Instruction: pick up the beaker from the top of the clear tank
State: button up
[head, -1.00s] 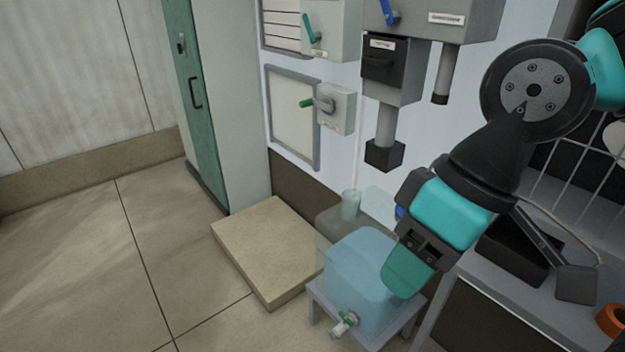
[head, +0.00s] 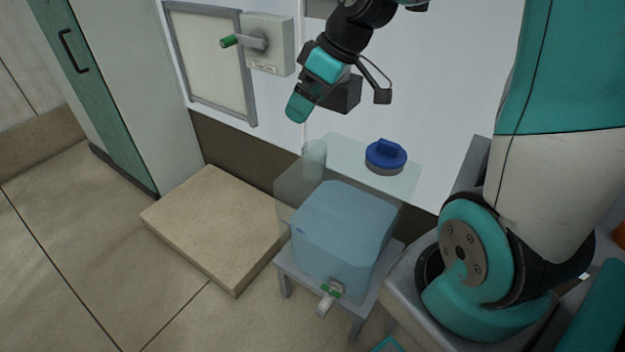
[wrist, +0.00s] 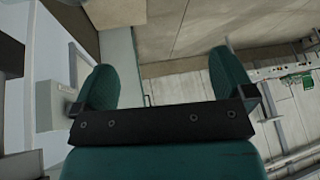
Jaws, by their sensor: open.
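The clear tank (head: 290,188) holds blue liquid in its lower part and stands on a low grey stand. The beaker (head: 314,156), a small clear cylinder, stands upright on the tank's top at its left back corner. My gripper (head: 298,107) is just above the beaker in the head picture, apart from it; the height gap is hard to judge. In the wrist view my gripper (wrist: 165,82) shows two teal fingers spread wide with nothing between them. The beaker and tank do not show in the wrist view.
A blue screw cap (head: 386,154) sits on the tank's top, right of the beaker. A tap with a green handle (head: 330,292) sticks out at the tank's front. A switch box (head: 268,45) is on the wall behind. A beige slab (head: 215,225) lies on the floor at left.

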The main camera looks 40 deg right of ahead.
jog(key=t+b, duration=0.1)
jog(key=b, duration=0.1)
send_near(311, 152)
jog(key=shift+t+h, duration=0.3)
jog(key=shift+h, duration=0.2)
jog(key=shift+w+a+f+b, duration=0.2)
jog(key=shift+w+a+f, duration=0.15)
jog(key=shift+a+f, duration=0.6)
jog(key=shift+w+a+f+b, duration=0.3)
jog(key=shift+a+f, duration=0.3)
jog(key=shift+f, duration=0.8)
jog(key=shift+w+a+f+b, duration=0.15)
jog(key=shift+w+a+f, duration=0.2)
jog(key=shift+a+f, duration=0.6)
jog(key=shift+d+f, duration=0.2)
jog(key=c, duration=1)
